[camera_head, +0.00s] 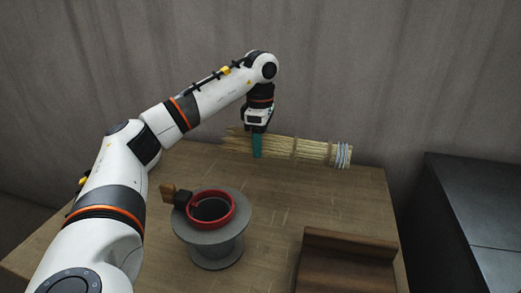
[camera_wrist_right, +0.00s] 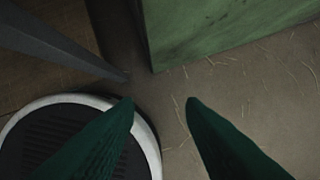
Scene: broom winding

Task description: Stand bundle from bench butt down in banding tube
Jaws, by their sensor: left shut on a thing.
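The straw bundle (camera_head: 310,150) lies along the back of the bench (camera_head: 285,198), its bound end with pale blue and white wraps pointing right and its loose end left. My left gripper (camera_head: 257,153) comes down from above and is shut on the bundle left of its middle. The banding tube (camera_head: 211,208), with a red rim and a dark opening, stands upright on a grey flanged base at the front left of the bench. My right gripper (camera_wrist_right: 160,102) shows only in the right wrist view, with its green fingers apart and nothing between them.
A brown wooden trough (camera_head: 345,262) sits at the front right of the bench. A small wood-handled clamp (camera_head: 177,195) sticks out left of the tube rim. A dark cabinet (camera_head: 475,210) stands right of the bench. Floor with straw bits and a green panel (camera_wrist_right: 225,30) show below my right wrist.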

